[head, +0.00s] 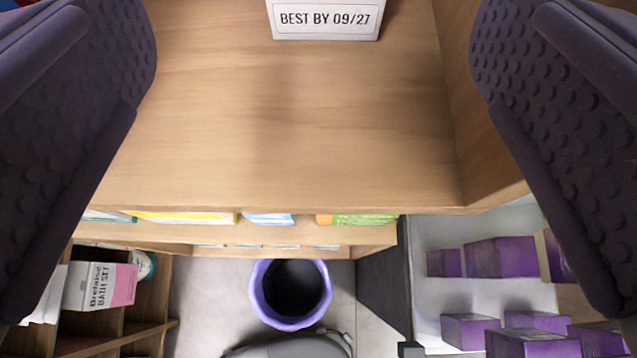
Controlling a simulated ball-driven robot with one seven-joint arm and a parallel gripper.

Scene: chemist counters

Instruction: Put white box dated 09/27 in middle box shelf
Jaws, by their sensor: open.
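The white box (325,20) stands on a wooden shelf board (290,120) at the top of the head view. Its label reads "BEST BY 09/27", and its upper part is cut off by the picture's edge. My gripper (315,170) is open and empty. Its two dark, studded fingers frame the left and right sides of the view, with the box lying between them toward the top and not touched. I cannot tell which shelf is the middle box shelf.
A wooden side wall (460,90) bounds the board on the right. Colourful packets (190,217) line a lower shelf. A purple bin (290,293) stands on the floor. Purple boxes (500,257) sit at lower right, and a Bretaise bath set box (100,287) at lower left.

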